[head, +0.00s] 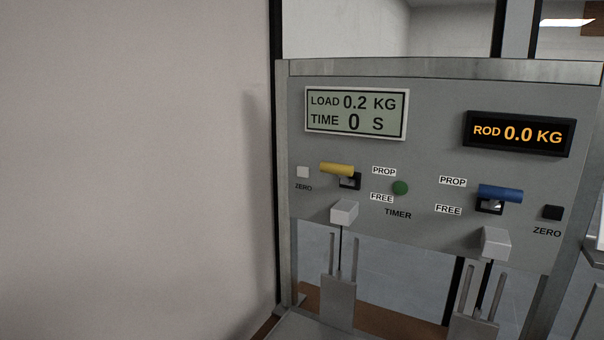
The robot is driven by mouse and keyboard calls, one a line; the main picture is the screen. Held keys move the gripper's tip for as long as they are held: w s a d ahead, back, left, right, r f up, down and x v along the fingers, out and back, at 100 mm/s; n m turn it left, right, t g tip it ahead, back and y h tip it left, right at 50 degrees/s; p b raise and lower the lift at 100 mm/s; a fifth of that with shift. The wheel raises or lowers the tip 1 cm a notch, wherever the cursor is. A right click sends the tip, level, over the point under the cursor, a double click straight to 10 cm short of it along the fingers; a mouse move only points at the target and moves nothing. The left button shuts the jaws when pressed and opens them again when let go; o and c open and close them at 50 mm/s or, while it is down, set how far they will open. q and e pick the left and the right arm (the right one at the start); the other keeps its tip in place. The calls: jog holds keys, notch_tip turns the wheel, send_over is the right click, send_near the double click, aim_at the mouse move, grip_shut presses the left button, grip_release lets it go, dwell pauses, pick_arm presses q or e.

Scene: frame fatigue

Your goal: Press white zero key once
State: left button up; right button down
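The white zero key (303,172) is a small square button at the left edge of the grey panel (420,90), above a "ZERO" label. The load display (356,113) above it reads LOAD 0.2 KG and TIME 0 S. A black key (552,213) with its own "ZERO" label sits at the panel's right side, under the rod display (519,134), which reads ROD 0.0 KG. Neither of my grippers shows in the head view.
A yellow lever (337,169) is just right of the white key. A green timer button (400,188) and a blue lever (500,194) are farther right. Two pale blocks (344,211) (495,242) stand below on posts. A plain wall (130,170) fills the left.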

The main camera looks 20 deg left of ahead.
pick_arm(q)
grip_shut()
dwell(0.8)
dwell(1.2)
